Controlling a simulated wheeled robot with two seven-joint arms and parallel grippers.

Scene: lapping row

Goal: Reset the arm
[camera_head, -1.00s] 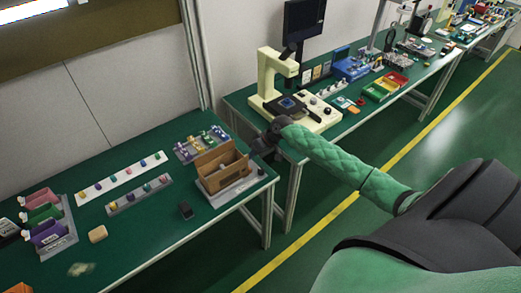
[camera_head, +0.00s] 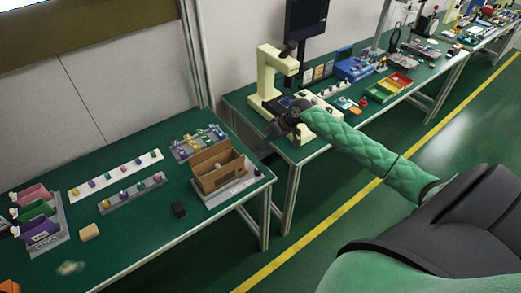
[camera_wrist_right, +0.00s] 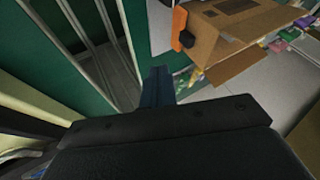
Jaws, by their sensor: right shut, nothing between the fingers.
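My right arm, in a green quilted sleeve, reaches in from the right in the head view. Its gripper (camera_head: 268,146) hangs over the gap between the two green tables, to the right of the brown cardboard box. In the right wrist view the gripper (camera_wrist_right: 157,82) shows as a narrow dark pair of fingers, shut with nothing between them. It is apart from the box, which shows at the upper right there. My left gripper is not in view.
The open cardboard box (camera_head: 218,176) stands near the right end of the near table (camera_head: 150,225). Strips and racks of small coloured parts lie behind and left of it. A cream microscope (camera_head: 270,82) stands on the far table.

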